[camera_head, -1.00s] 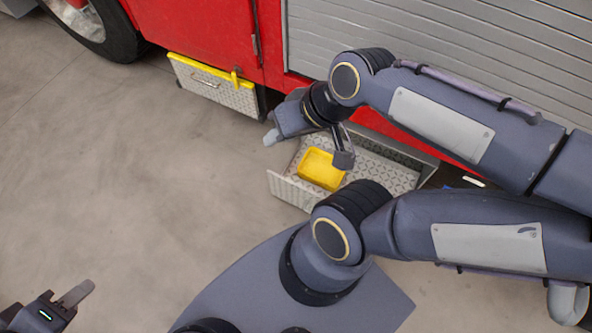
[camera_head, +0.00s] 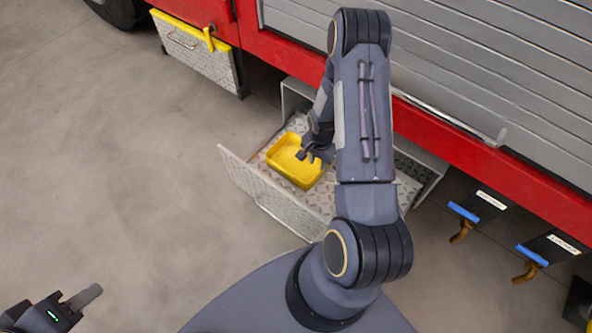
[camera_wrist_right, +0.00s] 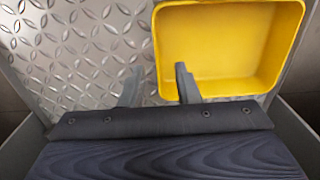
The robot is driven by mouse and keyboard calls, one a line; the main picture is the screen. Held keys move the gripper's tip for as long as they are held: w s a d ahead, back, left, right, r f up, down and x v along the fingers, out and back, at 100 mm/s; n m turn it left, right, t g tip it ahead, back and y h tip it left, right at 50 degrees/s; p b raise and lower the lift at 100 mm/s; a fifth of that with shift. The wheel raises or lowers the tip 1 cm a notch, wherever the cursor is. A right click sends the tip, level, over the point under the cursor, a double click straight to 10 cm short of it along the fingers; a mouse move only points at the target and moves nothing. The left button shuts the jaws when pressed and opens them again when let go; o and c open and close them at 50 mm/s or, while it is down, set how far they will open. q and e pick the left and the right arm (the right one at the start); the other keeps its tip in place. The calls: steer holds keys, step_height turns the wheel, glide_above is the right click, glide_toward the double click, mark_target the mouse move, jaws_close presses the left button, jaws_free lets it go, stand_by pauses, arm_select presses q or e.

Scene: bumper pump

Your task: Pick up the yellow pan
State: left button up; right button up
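The yellow pan (camera_head: 287,163), a shallow open rectangular tray, lies in the pulled-out diamond-plate drawer (camera_head: 250,176) under the red truck. My right gripper (camera_head: 312,154) is at the pan's right side in the head view. In the right wrist view its fingers (camera_wrist_right: 159,76) are apart, one over the inside of the pan (camera_wrist_right: 225,45) and one outside it, with the near left part of the pan's wall between them. I cannot tell whether they touch it. My left gripper (camera_head: 82,297) is at the lower left, far from the pan; its finger opening is unclear.
A second diamond-plate box with a yellow top edge (camera_head: 200,60) hangs from the truck at the upper left. Blue-marked handles (camera_head: 463,212) are under the truck at the right. The drawer's side walls stand around the pan. The concrete floor (camera_head: 120,170) at left is clear.

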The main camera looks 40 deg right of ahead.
mark_target(318, 174)
step_height(318, 174, down, 4)
steer(key=shift+s+r+b, duration=0.15)
steer(key=shift+r+b, duration=0.1)
steer(key=shift+b, duration=0.25)
step_height(318, 174, down, 4)
steer(key=shift+s+f+b, duration=0.15)
steer(key=shift+b, duration=1)
steer(key=shift+f, duration=0.4)
steer(key=shift+r, duration=0.1)
steer(key=shift+c, duration=0.3)
jaws_close()
